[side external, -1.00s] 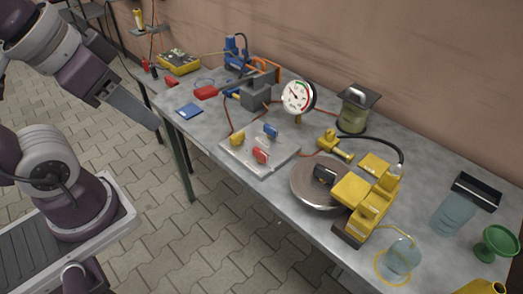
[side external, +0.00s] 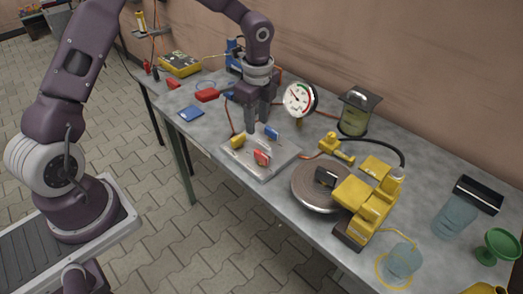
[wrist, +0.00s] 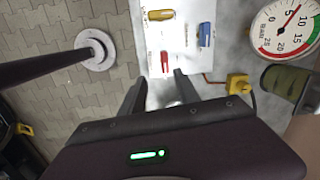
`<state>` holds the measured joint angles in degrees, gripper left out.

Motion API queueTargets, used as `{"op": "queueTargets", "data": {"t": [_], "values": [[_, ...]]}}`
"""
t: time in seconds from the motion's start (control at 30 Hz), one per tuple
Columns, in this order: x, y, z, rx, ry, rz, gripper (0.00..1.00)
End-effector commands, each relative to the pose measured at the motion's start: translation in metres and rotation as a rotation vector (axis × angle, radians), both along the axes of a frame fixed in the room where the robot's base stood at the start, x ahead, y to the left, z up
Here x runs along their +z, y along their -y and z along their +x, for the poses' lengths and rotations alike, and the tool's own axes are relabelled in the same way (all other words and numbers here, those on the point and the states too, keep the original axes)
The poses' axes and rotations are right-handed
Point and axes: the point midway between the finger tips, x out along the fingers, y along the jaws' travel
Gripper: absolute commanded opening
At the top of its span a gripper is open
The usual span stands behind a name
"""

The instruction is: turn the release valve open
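A pale metal plate (side external: 246,164) lies on the bench and carries a yellow lever (side external: 237,141), a blue lever (side external: 271,132) and a red lever (side external: 261,157). The wrist view shows the same yellow lever (wrist: 161,15), blue lever (wrist: 206,36) and red lever (wrist: 165,62), with printed labels too small to read, so I cannot tell which is the release valve. My gripper (side external: 257,129) points down over the plate's far side. In the wrist view my gripper (wrist: 161,78) has its fingers apart with nothing between them; the red lever shows just beyond the gap.
A round pressure gauge (side external: 298,99) stands behind the plate, with a lidded glass jar (side external: 354,112) to its right. A coiled disc (side external: 317,188) and yellow machine (side external: 366,204) stand to the right. The bench front-left is fairly clear.

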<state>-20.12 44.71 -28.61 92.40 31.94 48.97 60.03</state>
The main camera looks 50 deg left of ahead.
Motion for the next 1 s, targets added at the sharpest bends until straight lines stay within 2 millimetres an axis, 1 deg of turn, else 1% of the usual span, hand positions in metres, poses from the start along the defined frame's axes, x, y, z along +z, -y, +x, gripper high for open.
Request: {"op": "queueTargets", "data": {"t": [0.03, 0.1, 0.27, 0.4, 0.53, 0.67, 0.87, 0.9, 0.97, 1.0], "values": [[-0.022, 0.0, 0.007, -0.043, -0.021, -0.026, 0.38], [-0.042, 0.0, 0.013, -0.096, -0.035, -0.049, 0.38], [-0.066, 0.0, 0.017, -0.135, -0.044, -0.066, 0.38], [-0.093, 0.0, 0.016, -0.134, -0.045, -0.065, 0.38], [-0.115, 0.0, 0.017, -0.132, -0.043, -0.065, 0.38], [-0.125, 0.0, 0.017, -0.132, -0.042, -0.064, 0.38], [-0.126, -0.001, 0.017, -0.131, -0.042, -0.064, 0.38], [-0.126, -0.001, 0.017, -0.131, -0.042, -0.064, 0.36], [-0.125, -0.001, 0.017, -0.131, -0.042, -0.064, 0.24], [-0.125, -0.001, 0.017, -0.131, -0.042, -0.064, 0.17]]}}
